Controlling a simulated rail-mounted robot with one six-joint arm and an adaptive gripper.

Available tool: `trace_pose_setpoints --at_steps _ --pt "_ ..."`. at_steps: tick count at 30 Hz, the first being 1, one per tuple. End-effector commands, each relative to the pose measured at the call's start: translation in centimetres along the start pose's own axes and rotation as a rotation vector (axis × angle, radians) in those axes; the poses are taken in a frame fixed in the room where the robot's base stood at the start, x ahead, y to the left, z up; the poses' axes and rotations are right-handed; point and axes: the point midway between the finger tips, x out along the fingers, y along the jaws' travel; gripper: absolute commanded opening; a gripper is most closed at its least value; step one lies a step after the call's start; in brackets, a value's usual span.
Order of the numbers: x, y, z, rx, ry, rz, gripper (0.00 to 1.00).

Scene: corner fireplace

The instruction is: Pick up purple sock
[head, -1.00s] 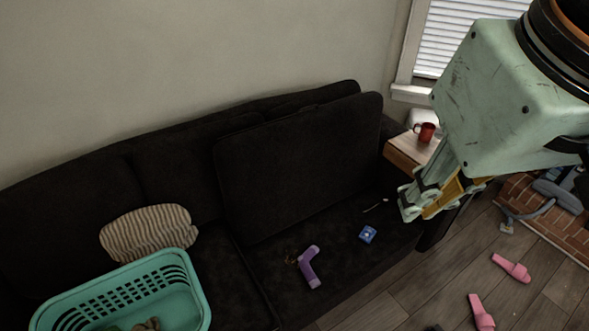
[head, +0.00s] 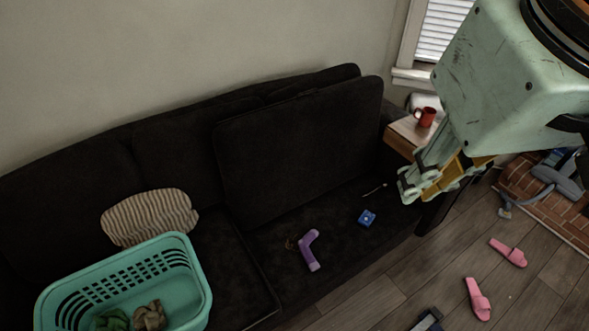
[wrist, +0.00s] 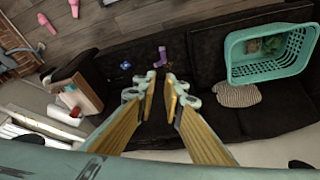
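The purple sock (head: 309,250) lies bent on the right seat of the dark sofa (head: 120,170), near its front edge. It also shows in the wrist view (wrist: 162,55), beyond my fingertips. My gripper (head: 408,187) is above the sofa's right end in the head view, to the right of the sock and apart from it. In the wrist view my gripper (wrist: 160,82) has its two yellow-padded fingers spread with nothing between them.
A blue box (head: 367,217) and a thin stick (head: 374,190) lie right of the sock. A teal basket (head: 190,270) with socks stands left, by a striped pillow (head: 150,217). A side table (head: 405,140) holds a red mug (head: 425,116). Pink slippers (head: 508,252) lie on the floor.

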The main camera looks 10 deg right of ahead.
Motion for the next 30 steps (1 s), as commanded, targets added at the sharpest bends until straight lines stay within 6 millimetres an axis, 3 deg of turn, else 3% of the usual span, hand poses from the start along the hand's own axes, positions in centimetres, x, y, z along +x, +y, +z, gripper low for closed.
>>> trace_pose_setpoints --at_steps 5,17,30 --pt "0.0 0.0 0.0 0.0 0.0 0.0 0.1" --pt "0.0 0.0 0.0 0.0 0.0 0.0 0.46" --pt "0.06 0.0 -0.33 -0.002 -0.002 0.0 0.47"
